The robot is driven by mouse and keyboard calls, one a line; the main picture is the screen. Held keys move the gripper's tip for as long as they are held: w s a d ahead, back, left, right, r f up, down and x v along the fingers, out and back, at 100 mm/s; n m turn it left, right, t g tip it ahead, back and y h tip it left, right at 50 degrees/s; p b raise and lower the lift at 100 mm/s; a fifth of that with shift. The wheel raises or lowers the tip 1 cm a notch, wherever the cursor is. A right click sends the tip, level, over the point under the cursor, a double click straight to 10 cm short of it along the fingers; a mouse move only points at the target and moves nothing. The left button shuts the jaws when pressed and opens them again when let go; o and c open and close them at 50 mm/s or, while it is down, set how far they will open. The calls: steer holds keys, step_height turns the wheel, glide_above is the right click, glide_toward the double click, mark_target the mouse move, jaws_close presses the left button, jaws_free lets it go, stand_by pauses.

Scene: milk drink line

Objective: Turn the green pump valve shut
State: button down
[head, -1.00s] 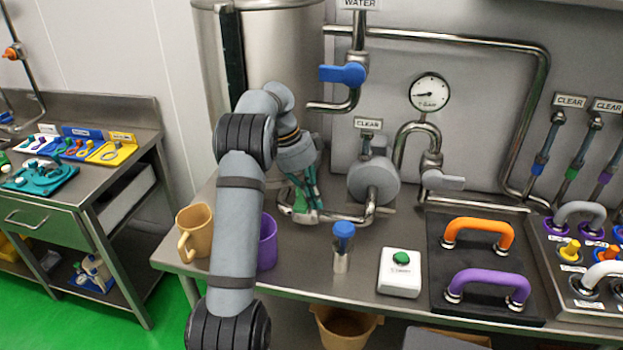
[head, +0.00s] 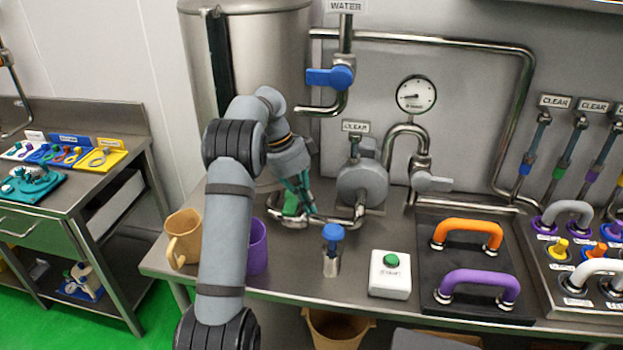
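The green valve handle (head: 291,204) shows as a small green patch on the pipe at the foot of the steel tank, left of the grey pump. My gripper (head: 302,203) points down at it, its teal fingers right beside the green patch and partly covering it. The fingers look close together, but their tips overlap the valve and pipe. I cannot tell whether they touch or grip the handle. The handle's exact angle is partly hidden.
The grey pump (head: 362,184) and its pipes stand right of my gripper. A blue-topped shaker (head: 332,262), a white box with a green button (head: 390,274), a purple mug (head: 257,247) and a tan mug (head: 183,238) stand toward the front. The blue water valve (head: 330,78) is above.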

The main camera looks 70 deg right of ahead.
steer(key=s+p+v, duration=0.2)
steer(key=v, duration=0.7)
steer(key=shift+d+r+p, duration=0.3)
steer(key=shift+r+p, duration=0.05)
steer(key=shift+r, duration=0.15)
steer(key=shift+f, duration=0.15)
step_height(320, 180, down, 9)
steer(key=b, duration=0.2)
steer(key=shift+w, duration=0.35)
steer(key=shift+s+f, duration=0.1)
